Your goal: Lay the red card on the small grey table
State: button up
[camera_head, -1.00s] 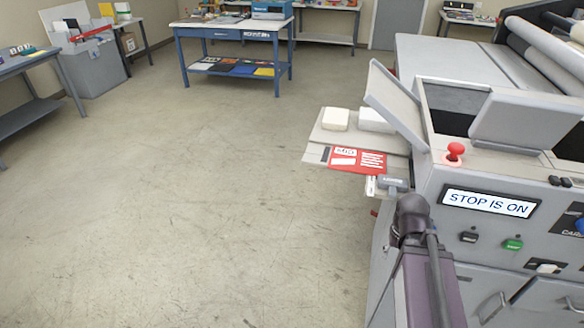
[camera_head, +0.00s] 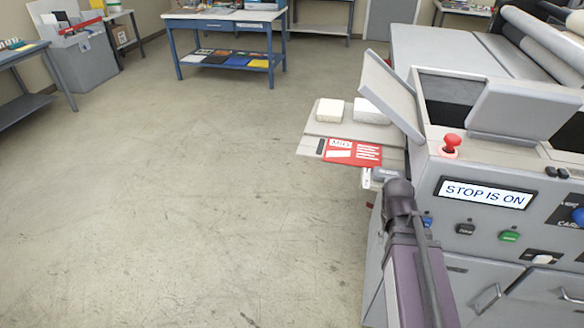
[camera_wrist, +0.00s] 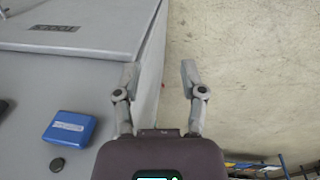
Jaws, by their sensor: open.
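The red card (camera_head: 352,152) lies flat on the grey shelf (camera_head: 312,128) at the left side of the laminator, near its front edge. My gripper (camera_wrist: 160,76) is open in the wrist view, with nothing between its fingers. In the head view my arm reaches up to just in front of the shelf, close to the card, and its far end partly covers the shelf's corner. The card does not show in the wrist view.
The laminator (camera_head: 440,160) fills the right, with a "STOP IS ON" display (camera_head: 485,193) and a red knob (camera_head: 451,143). Two pale blocks (camera_head: 330,110) sit behind the card. A blue table (camera_head: 225,30) stands at the back. The floor on the left is clear.

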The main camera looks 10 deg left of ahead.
jog(key=w+a+n+t+h+b, duration=0.1)
jog(key=w+a+n+t+h, duration=0.15)
jog(key=w+a, duration=0.3)
jog(key=n+t+h+b, duration=0.3)
jog(key=n+t+h, duration=0.25)
jog(key=t, duration=0.25)
send_near(324, 160)
jog(key=s+a, duration=0.3)
jog(key=shift+s+r, duration=0.1)
jog(key=shift+r, duration=0.35)
jog(key=shift+r+b+x, duration=0.2)
jog(key=shift+b+x, duration=1.55)
jog(key=shift+x, duration=5.2)
jog(key=shift+d, duration=0.1)
jog(key=shift+r, duration=0.1)
grip_shut()
